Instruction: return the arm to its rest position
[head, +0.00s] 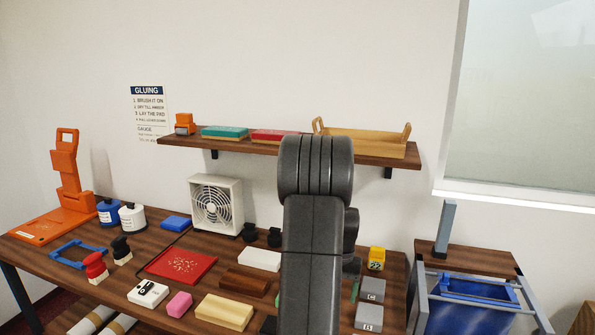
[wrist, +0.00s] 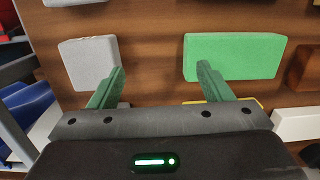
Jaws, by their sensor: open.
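My arm (head: 314,230) rises in the middle of the head view, folded with its dark links in front of the counter. My gripper is hidden behind it there. In the wrist view my gripper (wrist: 161,85) is open, with its two green fingers apart and nothing between them. It is over the wooden counter (wrist: 150,60). A grey block (wrist: 88,62) lies beyond the left finger and a green block (wrist: 233,56) beyond the right finger. I cannot tell whether the fingers touch either block.
The counter holds a white fan (head: 216,204), an orange press (head: 66,180), a red tray (head: 181,264) and several blocks. A wall shelf (head: 385,158) runs behind my arm. A blue bin (head: 465,316) in a frame stands at the right.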

